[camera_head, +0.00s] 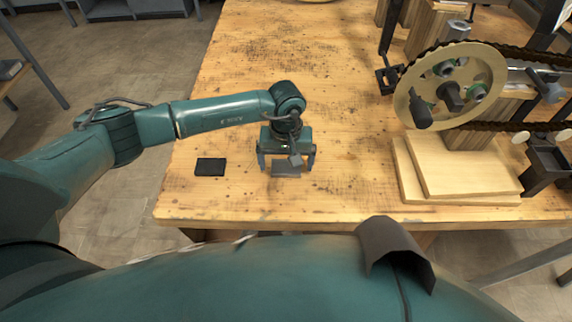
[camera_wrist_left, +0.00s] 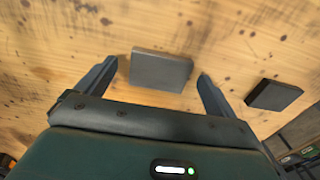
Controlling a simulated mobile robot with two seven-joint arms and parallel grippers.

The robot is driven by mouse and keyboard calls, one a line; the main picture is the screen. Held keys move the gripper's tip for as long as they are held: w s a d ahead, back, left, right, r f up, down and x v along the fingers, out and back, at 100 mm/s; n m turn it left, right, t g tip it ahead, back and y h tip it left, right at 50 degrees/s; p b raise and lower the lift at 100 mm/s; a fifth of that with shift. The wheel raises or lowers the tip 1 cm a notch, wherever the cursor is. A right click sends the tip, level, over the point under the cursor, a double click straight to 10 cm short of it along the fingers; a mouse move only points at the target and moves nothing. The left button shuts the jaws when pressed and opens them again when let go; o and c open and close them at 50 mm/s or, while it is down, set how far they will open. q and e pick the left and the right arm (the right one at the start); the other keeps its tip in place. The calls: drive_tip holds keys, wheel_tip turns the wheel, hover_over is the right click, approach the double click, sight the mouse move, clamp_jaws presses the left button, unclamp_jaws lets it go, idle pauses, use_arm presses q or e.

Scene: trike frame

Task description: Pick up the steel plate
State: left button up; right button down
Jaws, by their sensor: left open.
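The steel plate is a small flat grey block (camera_head: 286,171) lying on the wooden table near its front edge. It also shows in the left wrist view (camera_wrist_left: 160,72), between the two finger tips with gaps on both sides. My left gripper (camera_head: 287,164) is open and points down over this plate. The fingers do not touch it in the wrist view. The gripper hides part of the plate in the head view. My right gripper is not in view.
A similar black plate (camera_head: 210,167) lies to the left of the gripper, also seen in the wrist view (camera_wrist_left: 273,94). Stacked wooden boards (camera_head: 455,170) and a chain wheel (camera_head: 450,86) stand to the right. The table (camera_head: 260,60) behind the gripper is clear.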

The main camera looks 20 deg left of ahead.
use_arm(q)
drive_tip(key=shift+f, duration=0.35)
drive_tip(key=shift+c, duration=0.4)
drive_tip(key=shift+r, duration=0.1)
drive_tip(key=c, duration=1.3)
